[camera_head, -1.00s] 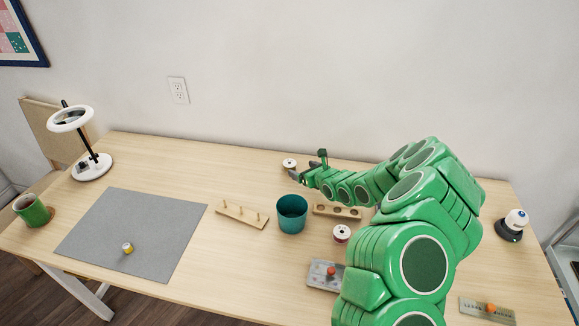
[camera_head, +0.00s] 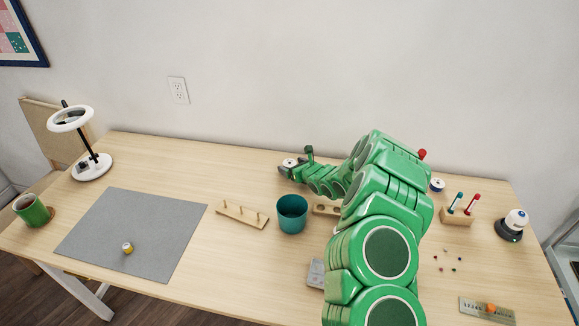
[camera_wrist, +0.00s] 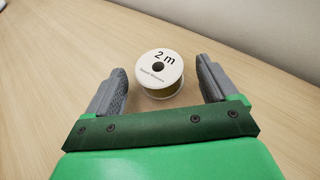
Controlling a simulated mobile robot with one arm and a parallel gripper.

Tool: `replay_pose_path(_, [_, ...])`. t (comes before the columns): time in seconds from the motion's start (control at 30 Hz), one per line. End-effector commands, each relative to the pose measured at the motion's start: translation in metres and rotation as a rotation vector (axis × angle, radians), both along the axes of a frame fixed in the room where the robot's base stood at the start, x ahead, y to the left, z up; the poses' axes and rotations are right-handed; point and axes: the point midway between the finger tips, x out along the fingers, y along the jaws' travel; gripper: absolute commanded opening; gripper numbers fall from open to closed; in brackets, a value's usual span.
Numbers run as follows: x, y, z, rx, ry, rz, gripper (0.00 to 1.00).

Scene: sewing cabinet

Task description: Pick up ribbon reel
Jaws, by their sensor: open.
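The ribbon reel (camera_wrist: 159,73) shows in the wrist view as a round spool with a white top marked "2 m" and darker ribbon below. It stands upright on the table, between and slightly beyond the fingertips of my open gripper (camera_wrist: 157,85). Neither finger appears to touch it. In the head view my gripper (camera_head: 288,169) is at the back of the table, and the white top of the reel (camera_head: 289,162) shows just beyond it, partly hidden by the fingers.
Near my arm are a teal cup (camera_head: 292,213) and a wooden peg rack (camera_head: 241,215). A grey mat (camera_head: 130,235) with a small yellow spool (camera_head: 127,247) lies left. The wall (camera_wrist: 270,18) is close behind the reel. The table left of the reel is clear.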

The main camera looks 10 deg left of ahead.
Motion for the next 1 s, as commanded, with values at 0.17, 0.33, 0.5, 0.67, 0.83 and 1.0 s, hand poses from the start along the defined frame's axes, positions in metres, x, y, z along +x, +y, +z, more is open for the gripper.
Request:
replay_pose_path(0.17, [0.0031, 0.0047, -0.0032, 0.0, 0.002, 0.001, 0.86])
replay_pose_path(0.33, [0.0034, 0.0048, -0.0028, 0.0, 0.002, 0.001, 0.86])
replay_pose_path(0.5, [0.0035, 0.0047, -0.0026, 0.001, 0.001, 0.001, 0.7])
replay_pose_path(0.67, [0.0035, 0.0047, -0.0025, 0.0, 0.002, 0.001, 0.45])
replay_pose_path(0.83, [0.0034, 0.0046, -0.0026, 0.0, 0.002, 0.001, 0.27])
replay_pose_path(1.0, [0.0035, 0.0047, -0.0022, 0.001, 0.001, 0.001, 0.27])
